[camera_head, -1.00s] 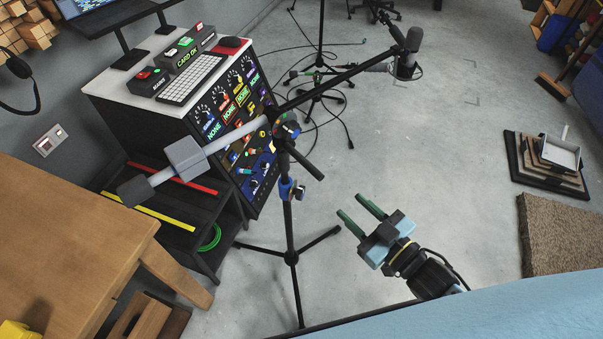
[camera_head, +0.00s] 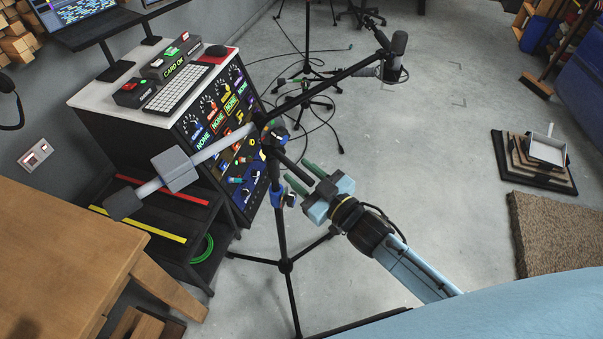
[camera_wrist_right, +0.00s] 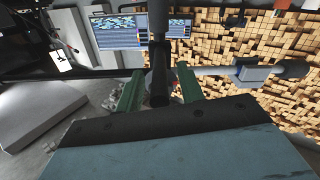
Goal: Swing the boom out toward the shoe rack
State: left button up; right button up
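The boom (camera_head: 335,82) is a dark bar on a black tripod stand (camera_head: 285,265). Its far end at the upper right carries a microphone (camera_head: 394,60); its light near end carries grey counterweights (camera_head: 174,168). A short black handle (camera_head: 292,168) sticks out from the pivot. My right gripper (camera_head: 304,178) is open at the handle, with green fingers. In the right wrist view, the black handle (camera_wrist_right: 159,75) shows between the spread fingers, with gaps on both sides. My left gripper is out of view. No shoe rack is clearly identifiable.
A cabinet with dials and a keyboard (camera_head: 178,90) stands behind the stand. A low dark rack with red and yellow strips (camera_head: 150,225) is at left, beside a wooden table (camera_head: 60,260). Cables lie on the floor.

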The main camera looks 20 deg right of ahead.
jog(key=shift+w+a, duration=0.1)
jog(key=shift+w, duration=0.1)
grip_shut()
jog(key=shift+s, duration=0.1)
